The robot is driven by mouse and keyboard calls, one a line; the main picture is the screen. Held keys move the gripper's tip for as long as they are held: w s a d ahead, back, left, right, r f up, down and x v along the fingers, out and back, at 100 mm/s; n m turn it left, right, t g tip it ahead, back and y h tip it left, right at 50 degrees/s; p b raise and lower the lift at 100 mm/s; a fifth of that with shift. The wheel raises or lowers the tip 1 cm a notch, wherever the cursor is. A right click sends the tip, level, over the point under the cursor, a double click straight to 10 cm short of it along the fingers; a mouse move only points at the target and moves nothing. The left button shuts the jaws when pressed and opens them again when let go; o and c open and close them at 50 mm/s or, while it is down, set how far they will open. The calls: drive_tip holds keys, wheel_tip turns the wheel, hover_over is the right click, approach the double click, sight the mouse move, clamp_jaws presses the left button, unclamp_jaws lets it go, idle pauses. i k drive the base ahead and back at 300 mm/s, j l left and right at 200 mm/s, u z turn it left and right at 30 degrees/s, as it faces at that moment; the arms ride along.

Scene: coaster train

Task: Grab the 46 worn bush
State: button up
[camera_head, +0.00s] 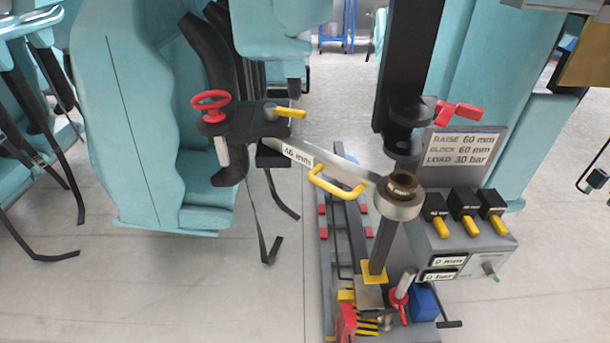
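A dark brown, ring-shaped bush (403,183) sits in the round grey eye (398,206) at the right end of a grey link arm. Its upper part stands above the eye, and small markings too blurred to read show on its side. The link arm bears a "46 mm" label (297,153) and a yellow handle (337,186). A black cylindrical part (410,109) on a dark column is just above the bush, apart from it. I cannot make out my gripper in this view.
A panel (463,148) with yellow-handled black blocks (467,205) stands close right of the bush. A red handwheel (211,99) is at the link's left end. Turquoise seats (150,120) fill the left. A red valve (400,295) and blue block (424,301) are below.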

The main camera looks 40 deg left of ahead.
sight(402, 186)
drive_tip(key=u, duration=1.35)
drive_tip(key=z, duration=0.25)
drive_tip(key=i+j+z, duration=0.1)
drive_tip(key=j+z, duration=0.35)
drive_tip(key=j, duration=0.25)
drive_tip(key=j+z, duration=0.5)
drive_tip(key=j, duration=0.25)
